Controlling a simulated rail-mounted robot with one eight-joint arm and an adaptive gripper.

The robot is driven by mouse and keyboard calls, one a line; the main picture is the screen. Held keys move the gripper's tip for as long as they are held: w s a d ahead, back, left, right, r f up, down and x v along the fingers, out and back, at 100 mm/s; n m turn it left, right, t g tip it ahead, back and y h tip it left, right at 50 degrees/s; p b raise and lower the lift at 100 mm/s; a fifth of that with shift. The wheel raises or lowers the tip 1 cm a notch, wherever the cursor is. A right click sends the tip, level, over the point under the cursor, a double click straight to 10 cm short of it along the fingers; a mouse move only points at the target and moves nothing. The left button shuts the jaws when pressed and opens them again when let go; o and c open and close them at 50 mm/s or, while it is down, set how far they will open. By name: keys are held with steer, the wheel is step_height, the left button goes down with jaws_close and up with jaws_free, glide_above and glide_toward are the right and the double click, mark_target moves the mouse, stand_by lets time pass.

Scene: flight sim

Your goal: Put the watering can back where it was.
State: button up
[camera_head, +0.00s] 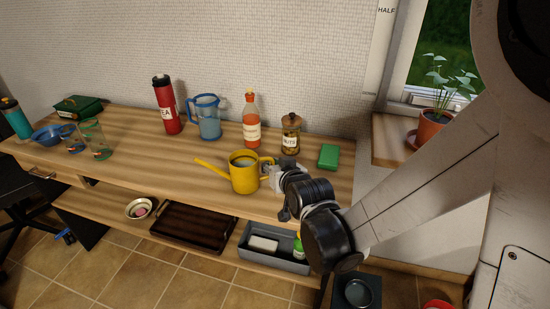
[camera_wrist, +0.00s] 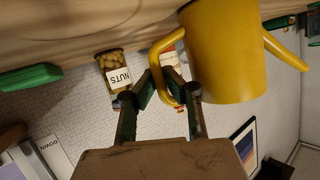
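The yellow watering can (camera_head: 244,178) is upright at the front of the wooden table (camera_head: 150,150), its spout pointing left and its handle to the right. I cannot tell whether its base touches the tabletop. My gripper (camera_head: 275,177) is at the handle side. In the wrist view, which is upside down, the can (camera_wrist: 225,60) fills the upper right. The fingers of my gripper (camera_wrist: 160,84) are on either side of the handle and look closed on it.
Behind the can stand a red flask (camera_head: 166,106), a blue pitcher (camera_head: 207,118), an orange bottle (camera_head: 251,120) and a nuts jar (camera_head: 290,135). A green box (camera_head: 328,156) is to the right. A potted plant (camera_head: 431,128) is on the windowsill. The tabletop left of the spout is clear.

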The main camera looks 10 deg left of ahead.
steer(key=o, duration=0.4)
steer(key=v, duration=1.2)
steer(key=shift+d, duration=0.1)
steer(key=s+d+r+m+g+h+p, duration=0.1)
steer(key=s+d+r+h+p, duration=0.1)
steer(key=s+d, duration=0.3)
steer(key=s+d+r+m+g+h+p, duration=0.1)
steer(key=s+d+r, duration=0.3)
steer(key=d, duration=0.6)
steer(key=s+d+r+m+g+h+p, duration=0.2)
steer(key=s+d, duration=0.3)
steer(key=d, duration=0.3)
steer(key=shift+s+d+r+g+h+p, duration=0.25)
steer(key=shift+r+g+h+p, duration=0.35)
steer(key=shift+r, duration=0.3)
